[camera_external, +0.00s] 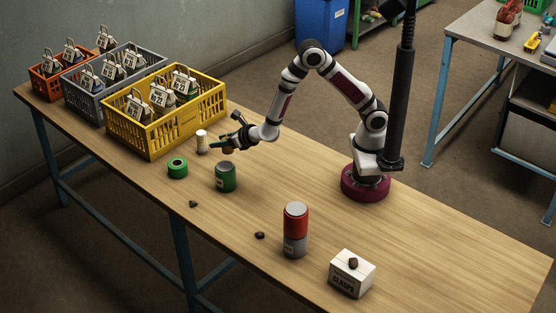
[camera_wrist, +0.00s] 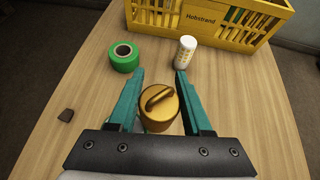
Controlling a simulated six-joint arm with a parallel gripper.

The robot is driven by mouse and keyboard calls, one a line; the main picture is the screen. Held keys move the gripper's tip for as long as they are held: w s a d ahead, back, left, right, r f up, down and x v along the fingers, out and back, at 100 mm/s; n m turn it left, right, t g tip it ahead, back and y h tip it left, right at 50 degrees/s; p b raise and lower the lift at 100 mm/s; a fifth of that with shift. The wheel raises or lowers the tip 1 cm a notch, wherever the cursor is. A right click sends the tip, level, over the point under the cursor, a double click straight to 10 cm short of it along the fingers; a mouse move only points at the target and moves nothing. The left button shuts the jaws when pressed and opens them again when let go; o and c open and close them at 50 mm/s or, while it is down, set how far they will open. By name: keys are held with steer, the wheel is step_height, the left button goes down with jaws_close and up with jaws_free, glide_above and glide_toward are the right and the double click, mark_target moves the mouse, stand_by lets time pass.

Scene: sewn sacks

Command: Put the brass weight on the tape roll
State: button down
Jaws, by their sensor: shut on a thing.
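The brass weight (camera_wrist: 159,108) is a short golden cylinder with a loop handle on top. In the wrist view it sits between the teal fingers of my gripper (camera_wrist: 159,76), which is shut on it. In the external view my gripper (camera_external: 221,145) holds the brownish weight (camera_external: 228,150), partly hidden, near the green tin. The tape roll (camera_wrist: 124,66) is a green ring lying flat with its hole upward, ahead and left of my fingers in the wrist view. In the external view the tape roll (camera_external: 177,173) lies on the table, left of my gripper, with nothing on it.
A white bottle (camera_wrist: 186,54) stands close to the fingertips. A green tin (camera_external: 226,180) stands below my gripper in the external view. The yellow crate (camera_external: 160,137) is behind. A red-grey canister (camera_external: 295,232), a white box (camera_external: 352,275) and dark stones (camera_external: 259,235) occupy the front right.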

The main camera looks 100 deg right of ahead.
steer(key=w+d+r, duration=0.4)
steer(key=w+d, duration=0.6)
steer(key=d, duration=0.2)
glide_above(172, 160)
steer(key=shift+m, duration=0.3)
steer(key=f, duration=0.6)
steer(key=shift+d+f, duration=0.1)
steer(key=shift+d, duration=0.1)
steer(key=shift+w+a+f, duration=0.1)
steer(key=shift+a+f, duration=0.05)
steer(key=shift+f, duration=1.9)
steer(key=shift+f, duration=0.1)
steer(key=shift+c, duration=1.7)
jaws_free()
steer(key=shift+f, duration=0.1)
